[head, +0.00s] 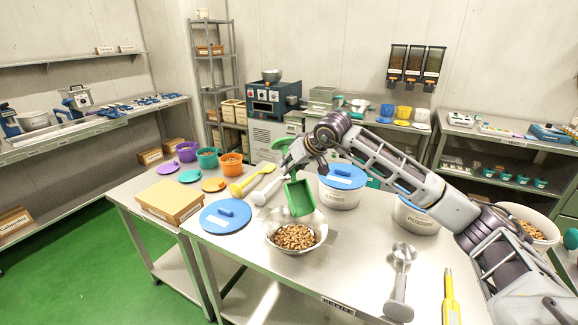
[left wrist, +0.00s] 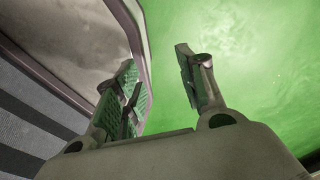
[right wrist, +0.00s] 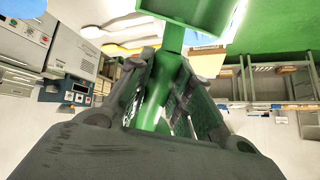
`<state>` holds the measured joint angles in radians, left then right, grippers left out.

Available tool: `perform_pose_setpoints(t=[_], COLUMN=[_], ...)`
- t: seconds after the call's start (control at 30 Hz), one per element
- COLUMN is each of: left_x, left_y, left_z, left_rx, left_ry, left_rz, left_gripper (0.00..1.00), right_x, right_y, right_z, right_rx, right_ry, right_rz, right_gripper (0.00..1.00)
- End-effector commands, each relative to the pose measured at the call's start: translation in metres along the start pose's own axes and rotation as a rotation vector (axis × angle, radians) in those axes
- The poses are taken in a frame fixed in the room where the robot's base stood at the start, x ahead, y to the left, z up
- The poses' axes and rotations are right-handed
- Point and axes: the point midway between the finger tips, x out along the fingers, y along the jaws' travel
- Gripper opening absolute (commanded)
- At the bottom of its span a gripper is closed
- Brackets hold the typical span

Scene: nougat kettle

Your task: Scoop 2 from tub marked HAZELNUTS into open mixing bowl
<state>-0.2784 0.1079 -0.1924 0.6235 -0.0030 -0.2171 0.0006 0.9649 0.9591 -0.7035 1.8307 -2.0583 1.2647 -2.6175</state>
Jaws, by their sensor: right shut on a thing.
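My right gripper (head: 305,153) is shut on the green scoop (head: 299,198); its fingers (right wrist: 160,95) close around the green handle in the right wrist view. The scoop hangs steeply tilted above the metal mixing bowl (head: 321,228), apart from the nuts. No nuts show on its visible face. The bowl is open and holds a heap of brown nuts (head: 295,237). An open white tub (head: 546,246) with brown nuts stands at the far right, partly behind my right arm; its label is not readable. My left gripper (left wrist: 165,90) is open and empty, seen only in the left wrist view.
Two blue-lidded white tubs stand behind the bowl (head: 340,198) and to its right (head: 415,222). A blue lid (head: 225,217) and a cardboard box (head: 170,200) lie to the left. A metal scoop (head: 400,285) and a yellow tool (head: 450,298) lie at the front right.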

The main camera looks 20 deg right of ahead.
Motion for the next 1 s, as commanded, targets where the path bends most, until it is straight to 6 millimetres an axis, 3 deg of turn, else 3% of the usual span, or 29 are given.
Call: perform_pose_setpoints(t=[0.13, 0.47, 1.0], left_x=[-0.012, -0.032, -0.063], left_y=[0.014, 0.026, 0.031], left_z=[-0.001, 0.023, 0.005], left_rx=[-0.001, -0.002, -0.007], left_ry=[-0.001, -0.033, -0.015], left_rz=[0.015, 0.029, 0.036], left_gripper=[0.40, 0.40, 0.40], right_x=[-0.003, -0.005, -0.008], right_y=[-0.001, -0.001, -0.002], right_z=[-0.003, -0.005, -0.008], right_rx=[0.005, 0.017, 0.036], right_ry=[-0.023, -0.080, -0.177], right_rz=[0.000, -0.001, -0.002], right_gripper=[0.00, 0.00, 0.00])
